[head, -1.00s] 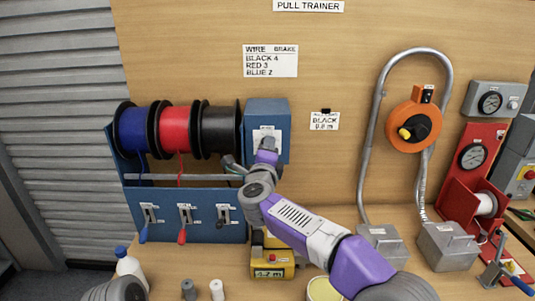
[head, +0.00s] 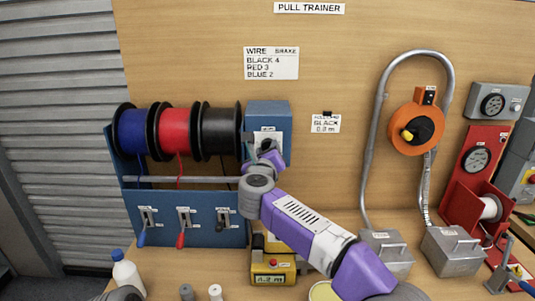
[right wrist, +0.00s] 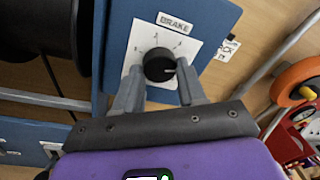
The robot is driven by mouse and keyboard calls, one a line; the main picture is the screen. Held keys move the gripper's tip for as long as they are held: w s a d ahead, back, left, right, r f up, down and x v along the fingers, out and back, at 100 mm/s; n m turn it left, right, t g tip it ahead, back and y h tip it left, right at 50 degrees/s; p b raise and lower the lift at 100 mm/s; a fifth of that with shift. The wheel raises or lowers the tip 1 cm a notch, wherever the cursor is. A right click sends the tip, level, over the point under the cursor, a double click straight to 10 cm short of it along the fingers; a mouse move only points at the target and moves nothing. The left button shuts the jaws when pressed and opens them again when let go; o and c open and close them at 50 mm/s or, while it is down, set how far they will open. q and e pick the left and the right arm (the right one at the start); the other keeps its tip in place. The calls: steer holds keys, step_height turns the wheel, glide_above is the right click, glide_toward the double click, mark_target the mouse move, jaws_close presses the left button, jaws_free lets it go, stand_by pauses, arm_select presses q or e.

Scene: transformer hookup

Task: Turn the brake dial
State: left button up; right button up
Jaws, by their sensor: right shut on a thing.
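The brake dial (right wrist: 159,65) is a round black knob on a white plate with a scale, under a BRAKE label on a blue box. In the right wrist view my right gripper (right wrist: 160,77) has one finger on each side of the dial and is shut on it. A small white mark on the dial points to the right in that view. In the head view my right gripper (head: 265,147) is at the front of the blue box (head: 268,111), and the dial is mostly hidden there by the hand. My left gripper is not in view.
Blue, red and black wire spools (head: 175,132) stand left of the box, above several levers (head: 183,218). A WIRE/BRAKE chart (head: 271,63) reads black 4, red 3, blue 2. A yellow meter (head: 272,272) stands below my arm. An orange reel (head: 416,128) hangs at the right.

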steer(key=shift+m, duration=0.5)
steer(key=o, duration=1.1)
steer(key=shift+c, duration=0.2)
steer(key=s, duration=0.7)
steer(key=shift+s+a+r+b, duration=0.15)
steer(key=shift+s+a+b, duration=0.1)
steer(key=shift+a+b, duration=0.1)
